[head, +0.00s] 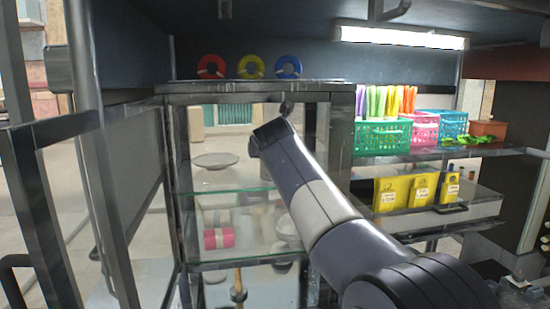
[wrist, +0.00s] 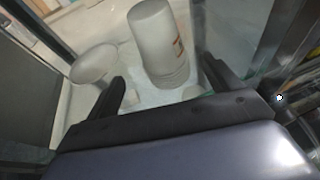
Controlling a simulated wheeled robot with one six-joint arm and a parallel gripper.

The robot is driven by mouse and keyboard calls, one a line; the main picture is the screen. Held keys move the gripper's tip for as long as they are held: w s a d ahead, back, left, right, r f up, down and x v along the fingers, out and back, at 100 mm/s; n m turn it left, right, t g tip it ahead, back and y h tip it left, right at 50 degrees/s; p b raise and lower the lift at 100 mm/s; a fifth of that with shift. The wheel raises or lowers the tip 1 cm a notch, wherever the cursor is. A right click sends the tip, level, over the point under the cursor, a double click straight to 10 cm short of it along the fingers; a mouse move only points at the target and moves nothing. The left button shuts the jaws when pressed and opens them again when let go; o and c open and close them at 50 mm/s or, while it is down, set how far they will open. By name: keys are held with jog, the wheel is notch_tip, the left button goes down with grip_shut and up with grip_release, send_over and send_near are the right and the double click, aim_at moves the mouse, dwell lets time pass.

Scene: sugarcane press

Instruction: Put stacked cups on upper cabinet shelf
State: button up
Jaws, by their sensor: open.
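The stacked cups (wrist: 153,40) show in the wrist view as a tall, whitish, cloudy stack with a reddish mark on one side and rims bunched at its near end. My gripper (wrist: 163,72) is open, with one dark finger on each side of the stack's near end; I cannot tell whether either touches it. In the head view my arm reaches into the glass cabinet (head: 255,87), and its links hide the gripper and the cups. The upper glass shelf (head: 225,191) carries a shallow dish (head: 215,160) on its left part.
The dish also stands left of the cups in the wrist view (wrist: 95,62). A lower shelf holds red rolls (head: 219,238) and a white bowl (head: 287,229). Cabinet posts stand close around my arm. Coloured baskets (head: 383,136) and yellow packets (head: 390,194) are on shelves to the right.

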jog(key=b+v, duration=0.1)
jog(key=v, duration=0.4)
jog(key=shift+s, duration=0.15)
jog(key=shift+c, duration=0.6)
dwell(0.5)
